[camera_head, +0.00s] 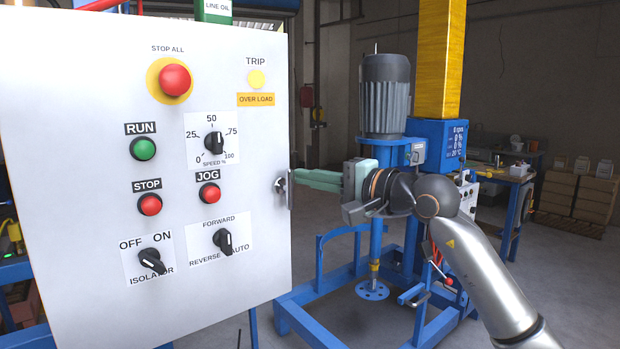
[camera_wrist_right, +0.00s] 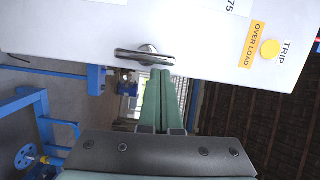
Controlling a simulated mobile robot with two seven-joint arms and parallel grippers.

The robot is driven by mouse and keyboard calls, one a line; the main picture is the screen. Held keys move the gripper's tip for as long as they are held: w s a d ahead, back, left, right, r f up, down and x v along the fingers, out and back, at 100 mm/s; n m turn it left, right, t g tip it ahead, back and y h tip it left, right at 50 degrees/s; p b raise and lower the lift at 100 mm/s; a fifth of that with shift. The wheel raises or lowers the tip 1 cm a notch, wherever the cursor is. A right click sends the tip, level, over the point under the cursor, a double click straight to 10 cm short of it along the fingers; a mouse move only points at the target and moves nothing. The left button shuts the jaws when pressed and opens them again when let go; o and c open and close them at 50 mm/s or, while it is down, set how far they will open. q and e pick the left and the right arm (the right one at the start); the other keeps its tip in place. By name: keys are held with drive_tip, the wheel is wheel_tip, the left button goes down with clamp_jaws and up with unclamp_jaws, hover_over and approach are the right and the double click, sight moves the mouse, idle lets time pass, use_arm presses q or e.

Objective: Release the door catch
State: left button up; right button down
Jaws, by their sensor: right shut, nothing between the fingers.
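The door catch (camera_head: 281,185) is a small metal handle at the right edge of the white control cabinet door (camera_head: 100,90). In the right wrist view the catch (camera_wrist_right: 146,56) is a metal bar with a round boss near the door's edge. My right gripper (camera_head: 293,178) comes in from the right with its green fingers pointing at the catch. In the wrist view the fingertips (camera_wrist_right: 162,72) are closed together, just by one end of the bar. I cannot tell whether they touch it. My left gripper is not in view.
The cabinet door carries a red stop-all button (camera_head: 174,80), run, stop and jog buttons and rotary switches. The blue mixer frame with its grey motor (camera_head: 385,95) stands behind my right arm.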

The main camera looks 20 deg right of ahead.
drive_tip(key=shift+s+a+r+n+g+h+p, duration=0.1)
drive_tip(key=shift+a+r+n+g+h+p, duration=0.15)
drive_tip(key=shift+n, duration=0.75)
drive_tip(key=shift+s+a+r+n+g+h+p, duration=0.1)
drive_tip(key=shift+a+r+n+g+h+p, duration=0.1)
drive_tip(key=shift+n, duration=0.8)
drive_tip(key=shift+s+a+r+n+h+p, duration=0.1)
drive_tip(key=shift+a+n+h+p, duration=0.2)
drive_tip(key=shift+n, duration=0.7)
drive_tip(key=shift+s+a+r+n+h+p, duration=0.1)
drive_tip(key=shift+a+n+h, duration=0.25)
drive_tip(key=shift+n, duration=0.65)
drive_tip(key=shift+s+a+f+n+h, duration=0.15)
drive_tip(key=shift+a+n+h, duration=0.25)
drive_tip(key=shift+n, duration=0.55)
drive_tip(key=shift+s+a+n+h, duration=0.1)
drive_tip(key=shift+a+n+h, duration=0.25)
drive_tip(key=shift+n, duration=0.6)
drive_tip(key=shift+s+a+f+n+h, duration=0.15)
drive_tip(key=shift+n+h, duration=0.3)
drive_tip(key=shift+n, duration=0.55)
drive_tip(key=shift+a+b, duration=0.2)
drive_tip(key=shift+b, duration=0.25)
idle(0.6)
